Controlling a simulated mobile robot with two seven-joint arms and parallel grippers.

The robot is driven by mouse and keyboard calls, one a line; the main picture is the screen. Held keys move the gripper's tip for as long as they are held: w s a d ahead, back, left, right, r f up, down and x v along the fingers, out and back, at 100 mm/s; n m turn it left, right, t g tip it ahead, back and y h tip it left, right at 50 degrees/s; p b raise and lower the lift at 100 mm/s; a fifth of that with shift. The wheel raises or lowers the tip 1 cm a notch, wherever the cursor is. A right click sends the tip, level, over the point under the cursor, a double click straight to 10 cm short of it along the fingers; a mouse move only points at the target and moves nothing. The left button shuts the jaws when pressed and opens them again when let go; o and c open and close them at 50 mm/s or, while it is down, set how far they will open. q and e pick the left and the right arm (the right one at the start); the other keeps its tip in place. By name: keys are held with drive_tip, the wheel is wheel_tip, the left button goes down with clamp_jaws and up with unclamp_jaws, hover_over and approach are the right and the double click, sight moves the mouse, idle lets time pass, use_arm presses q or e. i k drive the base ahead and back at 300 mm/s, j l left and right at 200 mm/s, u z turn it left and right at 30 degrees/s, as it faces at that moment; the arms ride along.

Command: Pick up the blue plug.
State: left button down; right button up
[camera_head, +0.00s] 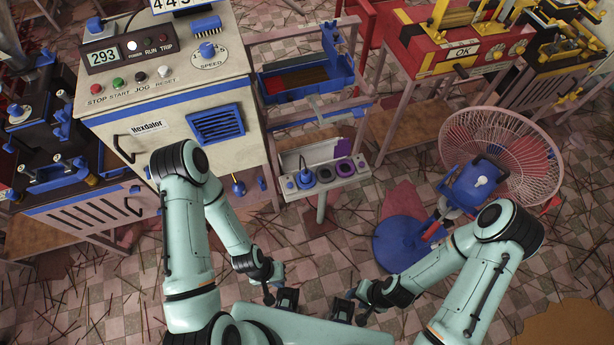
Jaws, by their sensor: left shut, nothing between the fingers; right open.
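A blue plug (304,179) sits at the left end of a pale socket panel (330,183) on a post, at the foot of the beige control cabinet. It appears seated in the leftmost socket, and a cord rises from it. My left gripper (286,298) is low in the middle of the view, close to my body, shut and empty. My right gripper (342,308) is just right of it, open and empty. Both are well below the panel in the picture and apart from the plug. The fingertips are small and partly hard to make out.
The beige cabinet (165,110) stands left behind the panel. A pink-framed stand with a blue tray (310,80) is behind it. A large fan (500,150) with a blue round base (408,243) stands to the right. Thin sticks litter the checkered floor (345,240).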

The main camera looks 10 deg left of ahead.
sight(306, 178)
drive_tip(key=j+z, duration=0.2)
drive_tip(key=z, duration=1.55)
drive_tip(key=k+j, duration=0.25)
drive_tip(key=j, duration=0.15)
drive_tip(key=k+j+z, duration=0.1)
drive_tip(key=k+j, duration=0.2)
drive_tip(key=j, duration=0.45)
